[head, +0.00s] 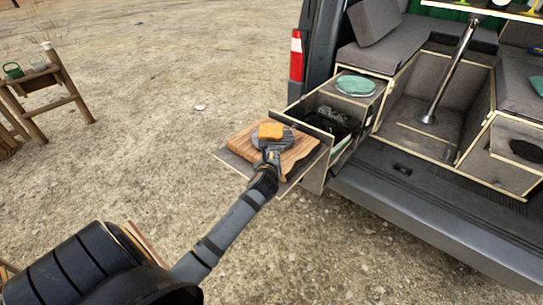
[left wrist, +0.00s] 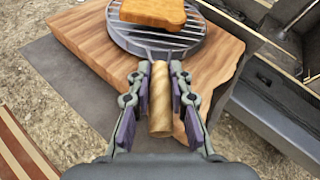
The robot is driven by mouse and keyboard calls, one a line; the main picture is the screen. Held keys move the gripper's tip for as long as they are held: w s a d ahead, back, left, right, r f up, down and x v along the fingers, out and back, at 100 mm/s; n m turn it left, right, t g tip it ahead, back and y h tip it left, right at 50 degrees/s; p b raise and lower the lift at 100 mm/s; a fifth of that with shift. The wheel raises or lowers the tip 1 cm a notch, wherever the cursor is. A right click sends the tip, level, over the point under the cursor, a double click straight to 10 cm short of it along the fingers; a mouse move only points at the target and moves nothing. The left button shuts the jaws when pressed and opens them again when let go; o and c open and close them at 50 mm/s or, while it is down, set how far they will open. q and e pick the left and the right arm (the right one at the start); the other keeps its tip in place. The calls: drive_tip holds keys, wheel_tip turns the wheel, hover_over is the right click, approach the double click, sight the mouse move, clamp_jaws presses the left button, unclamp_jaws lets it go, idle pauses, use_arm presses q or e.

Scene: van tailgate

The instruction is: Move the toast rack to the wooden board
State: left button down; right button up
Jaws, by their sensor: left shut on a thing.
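The toast rack (head: 251,139) is a round grey wire grill with a pale wooden handle (left wrist: 160,100). A browned slice of toast (head: 270,131) lies on it. My left gripper (head: 271,158) is shut on the handle, with a finger on each side of it in the left wrist view (left wrist: 160,72). The wooden board (head: 304,149) lies under the rack, on a grey shelf at the van's rear. The rack is over the board; I cannot tell whether it touches it. My right gripper is not in view.
The van's bumper (head: 440,210) runs to the right. A wooden stand (head: 45,90) is far left. Open gravel lies between.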

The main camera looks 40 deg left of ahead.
use_arm(q)
drive_tip(key=shift+f, duration=0.25)
drive_tip(key=c, duration=1.2)
unclamp_jaws()
drive_tip(key=shift+o, duration=0.2)
drive_tip(key=v, duration=1.2)
drive_tip(key=shift+f, duration=0.1)
